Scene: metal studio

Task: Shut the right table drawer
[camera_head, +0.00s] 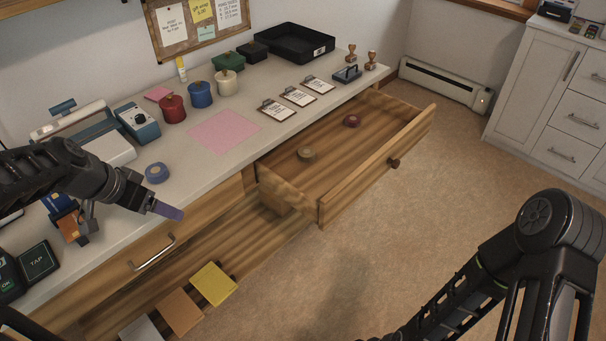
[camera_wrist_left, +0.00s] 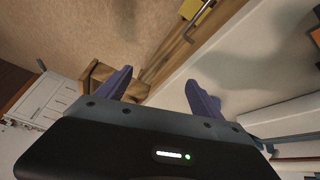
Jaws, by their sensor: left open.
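A tan roll (camera_head: 306,155) and a dark red roll (camera_head: 352,121) lie inside. In the left wrist view the wooden corner of the open drawer (camera_wrist_left: 92,76) shows partly behind a finger. My left gripper (camera_head: 165,208) hangs over the table's front edge, left of the drawer and apart from it. Its purple fingers (camera_wrist_left: 160,92) are spread with nothing between them. My right arm comes in at the lower right; its gripper is out of frame.
The tabletop (camera_head: 185,155) holds canisters, clipboards, stamps, a black tray (camera_head: 294,43) and blue devices. A closed drawer with a metal handle (camera_head: 152,252) is below my left gripper. Coloured folders (camera_head: 214,283) stick out lower down. The floor (camera_head: 450,160) before the open drawer is clear.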

